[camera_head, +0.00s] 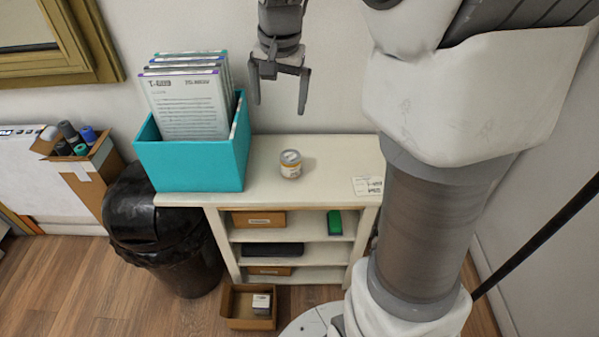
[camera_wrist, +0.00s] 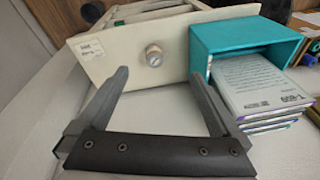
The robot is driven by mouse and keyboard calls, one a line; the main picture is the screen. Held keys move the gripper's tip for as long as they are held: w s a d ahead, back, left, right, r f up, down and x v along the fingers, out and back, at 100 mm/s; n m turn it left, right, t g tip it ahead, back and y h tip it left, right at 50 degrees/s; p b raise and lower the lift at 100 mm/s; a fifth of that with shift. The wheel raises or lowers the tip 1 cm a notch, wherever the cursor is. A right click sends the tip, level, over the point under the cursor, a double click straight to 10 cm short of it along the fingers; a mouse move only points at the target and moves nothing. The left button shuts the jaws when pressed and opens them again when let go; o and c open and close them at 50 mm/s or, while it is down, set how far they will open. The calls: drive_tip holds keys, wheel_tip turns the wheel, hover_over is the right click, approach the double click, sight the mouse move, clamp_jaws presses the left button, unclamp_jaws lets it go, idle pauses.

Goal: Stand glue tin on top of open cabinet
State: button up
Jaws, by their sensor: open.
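The glue tin (camera_head: 291,164), a small round tin with a grey lid and a pale orange label, stands upright on top of the white open cabinet (camera_head: 265,185). It also shows in the wrist view (camera_wrist: 154,55), on the cabinet top (camera_wrist: 112,62). My gripper (camera_head: 279,108) is open and empty, raised above the cabinet top and apart from the tin. In the wrist view the two fingers (camera_wrist: 163,78) are spread wide with nothing between them close by.
A teal box (camera_head: 190,165) holding upright documents (camera_head: 187,105) stands on the cabinet's left end. A label card (camera_head: 368,186) lies at its right end. A black bin (camera_head: 150,225) and a carton (camera_head: 85,165) stand left. An open box (camera_head: 240,308) sits on the floor in front.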

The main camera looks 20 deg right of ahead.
drive_tip(key=s+a+r+n+t, duration=0.1)
drive_tip(key=s+a+n, duration=0.1)
drive_tip(key=s, duration=0.9)
drive_tip(key=s+a+n+t, duration=0.2)
drive_tip(key=s+n, duration=0.3)
drive_tip(key=s, duration=0.6)
drive_tip(key=shift+a+r, duration=0.35)
drive_tip(key=shift+a, duration=0.2)
